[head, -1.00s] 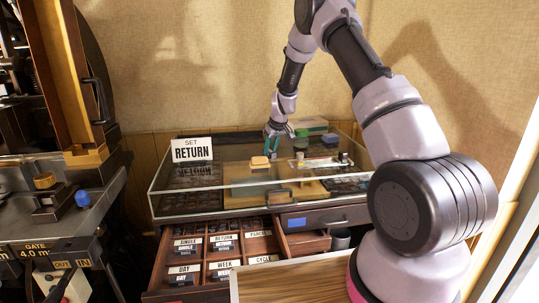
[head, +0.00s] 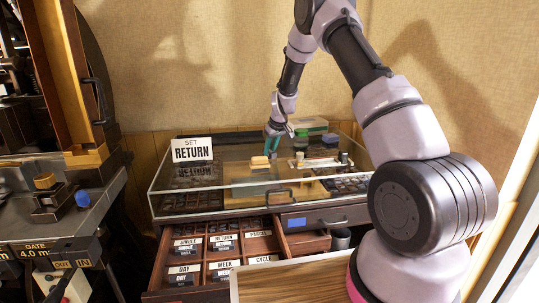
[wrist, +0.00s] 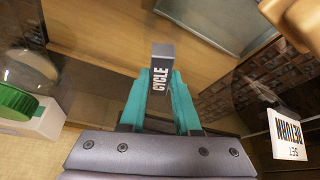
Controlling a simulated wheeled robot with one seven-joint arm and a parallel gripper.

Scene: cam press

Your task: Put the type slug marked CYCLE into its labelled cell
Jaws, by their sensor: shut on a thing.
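The type slug (wrist: 161,60) is a dark grey block with CYCLE in white letters. In the wrist view it sits between the teal fingers of my gripper (wrist: 160,88), which is shut on it, with its top end sticking out beyond them. In the head view my gripper (head: 272,147) is above the glass-topped case, and the slug is too small to make out. The cell label CYCLE (head: 263,259) is at the right of the front row in the open drawer (head: 222,250), below and in front of the case. The front of that cell is hidden by a wooden-topped surface.
The glass case (head: 235,190) stands behind the drawer. A SET RETURN sign (head: 192,150) stands at its left and a beige block (head: 259,162) lies on it. Slugs lie in the SINGLE, RETURN, DAY and WEEK cells. The wooden-topped surface (head: 310,279) is at the front.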

